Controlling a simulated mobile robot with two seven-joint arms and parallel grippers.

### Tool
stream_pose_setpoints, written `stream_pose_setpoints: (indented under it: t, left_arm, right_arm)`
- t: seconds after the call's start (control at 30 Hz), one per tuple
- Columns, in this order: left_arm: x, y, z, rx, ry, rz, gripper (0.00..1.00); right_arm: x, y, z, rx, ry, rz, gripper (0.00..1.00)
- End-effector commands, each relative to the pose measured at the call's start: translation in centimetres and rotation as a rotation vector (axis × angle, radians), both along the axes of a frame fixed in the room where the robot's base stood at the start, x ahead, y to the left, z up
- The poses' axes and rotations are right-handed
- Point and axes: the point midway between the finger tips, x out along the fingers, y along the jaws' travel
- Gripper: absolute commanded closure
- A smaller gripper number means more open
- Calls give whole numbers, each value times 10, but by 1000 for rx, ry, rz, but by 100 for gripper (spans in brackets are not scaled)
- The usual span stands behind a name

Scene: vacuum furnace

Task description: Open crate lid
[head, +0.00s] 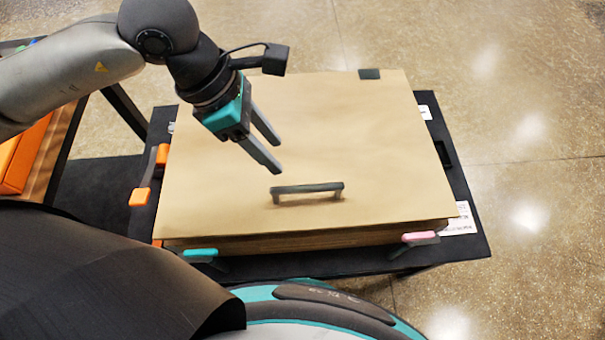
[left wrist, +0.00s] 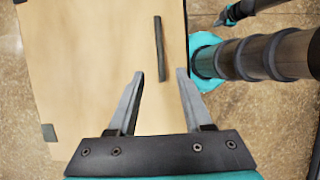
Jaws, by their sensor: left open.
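The crate lid (head: 330,130) is a flat tan wooden panel lying closed on the crate (head: 300,240). A dark bar handle (head: 307,188) is fixed near the lid's front edge. My left gripper (head: 272,157) is open and empty above the lid, behind and left of the handle in the head view. In the left wrist view the lid (left wrist: 85,70) fills the left and middle, and the handle (left wrist: 159,48) lies ahead of my open fingers (left wrist: 158,80), between their lines and apart from them. My right gripper shows at the top right of the left wrist view (left wrist: 222,18), small and unclear.
The crate stands on a dark platform (head: 470,235). Teal (head: 200,253), pink (head: 418,237) and orange (head: 139,197) tipped clamps or latches sit around its sides. An orange bin (head: 22,155) stands at the left. The speckled floor is clear at the right.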

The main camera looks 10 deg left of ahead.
Motion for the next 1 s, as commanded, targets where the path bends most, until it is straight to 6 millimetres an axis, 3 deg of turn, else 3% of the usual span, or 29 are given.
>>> stream_pose_setpoints:
  t: [0.2, 0.5, 0.7, 1.0]
  left_arm:
    - [1, -20, -48, -3, 6, 0, 50]
    - [4, -40, -97, 0, 3, 1, 50]
    - [5, -46, -110, 0, 1, 2, 50]
    - [5, -46, -110, 0, 0, 1, 51]
  right_arm:
    - [-2, 0, -10, 0, 4, 0, 100]
    - [18, -2, -19, 0, -32, -3, 100]
    - [26, -13, -20, -14, -44, -2, 100]
    - [28, -16, -20, -18, -46, -4, 100]
